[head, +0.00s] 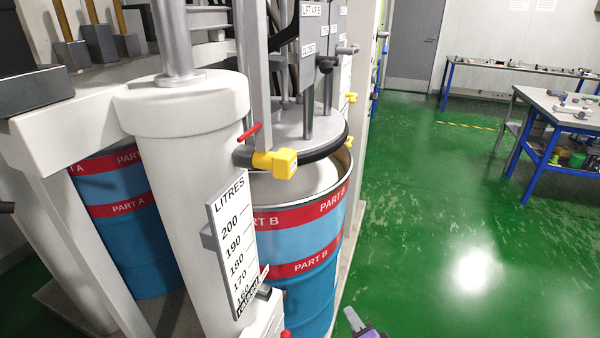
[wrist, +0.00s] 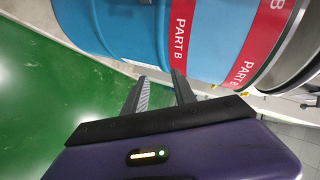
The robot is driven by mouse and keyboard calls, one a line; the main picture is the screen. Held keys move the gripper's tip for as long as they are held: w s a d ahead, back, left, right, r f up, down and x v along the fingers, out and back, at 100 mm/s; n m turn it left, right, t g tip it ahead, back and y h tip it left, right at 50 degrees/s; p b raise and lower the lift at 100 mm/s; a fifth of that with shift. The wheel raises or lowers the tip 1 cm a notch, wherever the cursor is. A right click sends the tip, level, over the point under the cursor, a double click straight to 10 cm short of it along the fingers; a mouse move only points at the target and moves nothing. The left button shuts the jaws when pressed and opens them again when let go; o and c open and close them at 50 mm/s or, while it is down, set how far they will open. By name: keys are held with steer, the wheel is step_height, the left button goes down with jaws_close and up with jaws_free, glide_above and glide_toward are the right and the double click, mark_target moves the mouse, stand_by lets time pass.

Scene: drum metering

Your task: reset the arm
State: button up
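My gripper (wrist: 159,76) shows in the wrist view with two dark fingers, one with a ridged grey face. The fingers stand apart with a gap between them and nothing held. The purple wrist body lies below them. The fingers point toward the blue PART B drum (wrist: 135,32) with its red bands; I cannot tell how far off it is. In the head view only a finger and a bit of purple of my gripper (head: 354,320) show at the bottom edge, right of the PART B drum (head: 310,298). Most of my arm is hidden.
A white cylinder with a LITRES scale (head: 232,245) stands left of the drum. Green floor (head: 440,220) is open to the right, with blue-legged benches (head: 560,115) beyond.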

steer(key=s+d+r+n+h, duration=0.1)
steer(key=s+r, duration=0.4)
steer(key=s, duration=0.9)
steer(key=s+d+r+n+t+h, duration=0.1)
steer(key=s+d+r+n, duration=0.2)
steer(key=s, duration=1)
steer(key=s+d+r+n+t+h, duration=0.1)
steer(key=s+r+n, duration=0.6)
steer(key=s, duration=0.7)
step_height(320, 180, up, 2)
steer(key=shift+s+d, duration=0.3)
steer(key=shift+d, duration=0.5)
